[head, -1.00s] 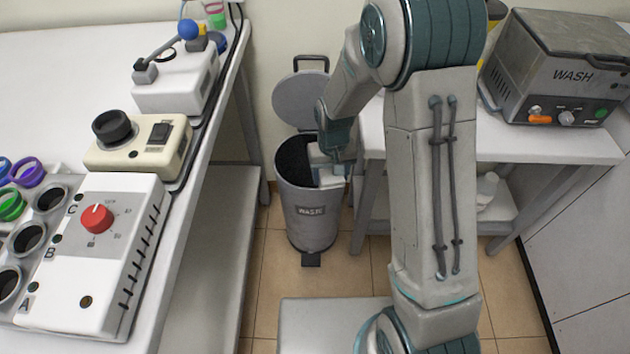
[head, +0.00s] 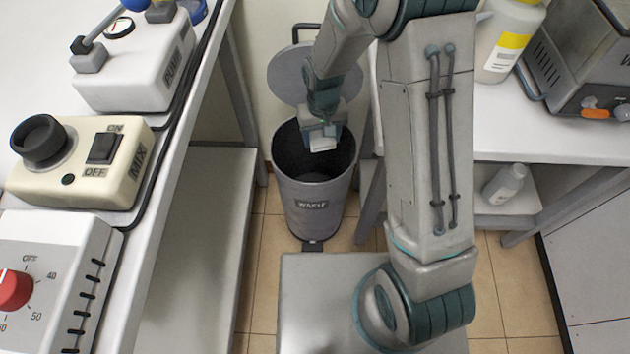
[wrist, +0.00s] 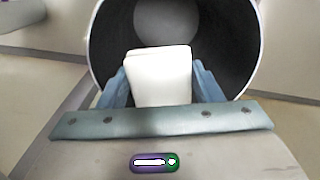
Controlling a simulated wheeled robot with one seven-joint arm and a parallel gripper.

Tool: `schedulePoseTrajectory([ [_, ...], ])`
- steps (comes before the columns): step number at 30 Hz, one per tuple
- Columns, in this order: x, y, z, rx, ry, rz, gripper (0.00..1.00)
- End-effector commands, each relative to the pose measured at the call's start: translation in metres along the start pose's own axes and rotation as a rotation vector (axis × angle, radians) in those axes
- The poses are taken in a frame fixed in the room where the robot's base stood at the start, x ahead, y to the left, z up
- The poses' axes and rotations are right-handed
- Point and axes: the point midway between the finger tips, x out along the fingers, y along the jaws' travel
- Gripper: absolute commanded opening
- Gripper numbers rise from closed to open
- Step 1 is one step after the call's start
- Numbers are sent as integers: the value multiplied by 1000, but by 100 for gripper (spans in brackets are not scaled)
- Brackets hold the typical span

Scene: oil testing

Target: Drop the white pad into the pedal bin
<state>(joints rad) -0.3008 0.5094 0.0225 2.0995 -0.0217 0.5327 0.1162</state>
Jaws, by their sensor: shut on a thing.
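The white pad is held between the blue fingers of my gripper (wrist: 160,85); the pad (wrist: 160,70) fills the space between them in the wrist view. In the head view the pad (head: 321,144) shows below my gripper (head: 322,132), over the mouth of the pedal bin. The bin (head: 312,205) is a grey cylinder marked WASTE, with its lid (head: 290,75) raised at the back. In the wrist view the bin's dark inside (wrist: 225,45) lies beyond the pad. Whether the pad is below the rim is hard to tell.
A bench with a cream MIX device (head: 75,165) and a white device (head: 135,65) stands at the left. A table with a yellow-labelled bottle (head: 508,40) and the grey wash unit (head: 580,65) stands at the right.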

Motion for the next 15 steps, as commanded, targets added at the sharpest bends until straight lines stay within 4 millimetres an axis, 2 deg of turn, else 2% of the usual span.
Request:
schedulePoseTrajectory([
  [1, 12, 0, 0, -1, -1, 0, 34],
  [6, 28, -1, 0, -2, -1, 0, 34],
  [15, 30, -2, 0, -4, -1, 0, 34],
])
